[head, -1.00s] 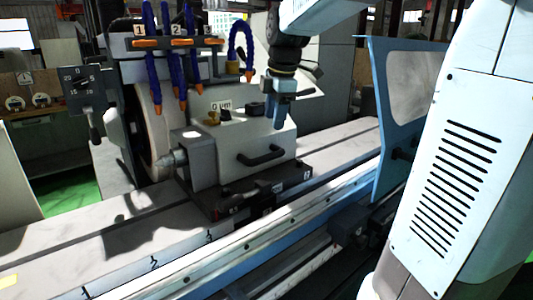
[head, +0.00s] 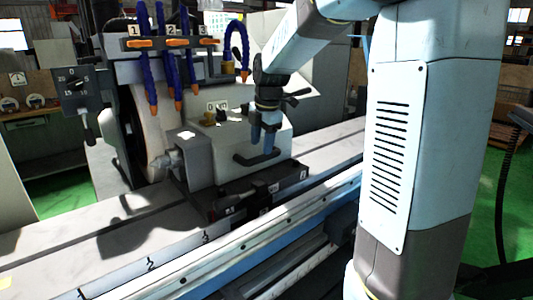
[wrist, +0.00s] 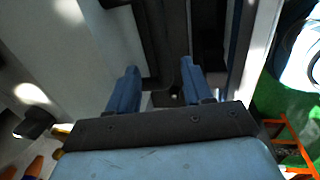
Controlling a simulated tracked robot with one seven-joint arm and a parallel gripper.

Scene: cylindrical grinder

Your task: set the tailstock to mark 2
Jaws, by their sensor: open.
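The tailstock (head: 200,160) is a pale grey block with a pointed centre on its left, standing on the grinder's table. Its black handle (head: 258,157) is on the front face. The marks 2 (head: 150,264) and 3 (head: 206,238) are on the table's front edge. The tailstock's dark base (head: 222,205) has its left front corner near mark 3, so it stands right of mark 2. My gripper (head: 262,138) is open and points down at the handle's upper side. In the wrist view the two blue fingers (wrist: 160,88) are apart, with dark parts beyond; contact cannot be told.
The grinding wheel (head: 145,135) stands behind and left of the tailstock. Blue coolant hoses (head: 172,60) hang above it. A lever (head: 85,115) is on the dial plate at the left. The table top (head: 60,240) is bare left of the tailstock.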

